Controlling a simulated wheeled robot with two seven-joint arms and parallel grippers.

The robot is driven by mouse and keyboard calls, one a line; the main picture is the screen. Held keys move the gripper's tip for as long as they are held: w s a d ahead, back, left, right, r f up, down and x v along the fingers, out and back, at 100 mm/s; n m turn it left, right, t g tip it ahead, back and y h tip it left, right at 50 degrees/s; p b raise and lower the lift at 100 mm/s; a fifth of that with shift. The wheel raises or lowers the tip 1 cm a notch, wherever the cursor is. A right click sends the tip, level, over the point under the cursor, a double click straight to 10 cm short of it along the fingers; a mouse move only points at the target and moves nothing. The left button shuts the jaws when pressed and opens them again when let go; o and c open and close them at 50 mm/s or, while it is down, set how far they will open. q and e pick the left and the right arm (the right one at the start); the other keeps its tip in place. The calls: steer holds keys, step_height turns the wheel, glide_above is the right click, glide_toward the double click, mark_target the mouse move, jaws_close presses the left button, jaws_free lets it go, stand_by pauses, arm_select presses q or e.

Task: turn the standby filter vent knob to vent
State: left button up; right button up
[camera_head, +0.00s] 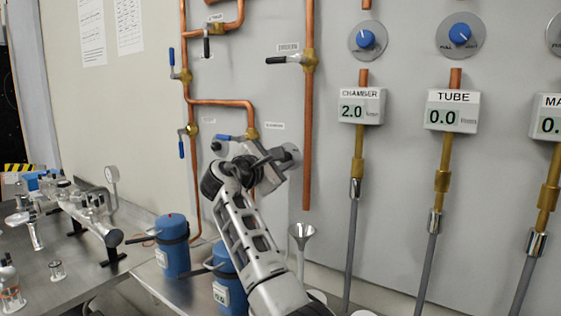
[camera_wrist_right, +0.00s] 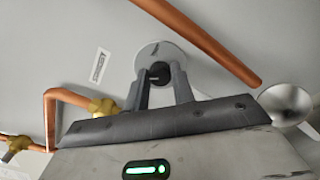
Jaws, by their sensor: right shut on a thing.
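A small black knob (camera_wrist_right: 158,70) stands on a round grey plate (camera_wrist_right: 152,50) on the wall panel in the right wrist view. My right gripper (camera_wrist_right: 161,75) has its two fingers on either side of the knob and is shut on it. The fingers hide the knob's sides, and I cannot read its pointer or any vent marking. In the head view the round plate (camera_head: 291,154) shows just past my right gripper (camera_head: 282,158), and the knob is hidden there. My left gripper is not in view.
Copper pipes (camera_head: 308,130) with blue- and black-handled valves run close to my right arm. Blue canisters (camera_head: 172,250) and glassware stand on the bench at left. Gauges (camera_head: 361,106) and blue dials (camera_head: 366,40) are on the right.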

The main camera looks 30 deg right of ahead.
arm_select(q)
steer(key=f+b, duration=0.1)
steer(key=b, duration=0.1)
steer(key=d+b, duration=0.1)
steer(key=b, duration=0.1)
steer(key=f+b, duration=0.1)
steer(key=b, duration=0.1)
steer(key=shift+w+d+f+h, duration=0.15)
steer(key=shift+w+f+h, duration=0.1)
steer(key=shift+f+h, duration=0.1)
arm_select(e)
steer(key=m, duration=1.5)
steer(key=shift+f+m, duration=0.2)
steer(key=shift+m, duration=0.1)
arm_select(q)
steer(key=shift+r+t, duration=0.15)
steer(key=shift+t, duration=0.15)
arm_select(e)
steer(key=o, duration=1)
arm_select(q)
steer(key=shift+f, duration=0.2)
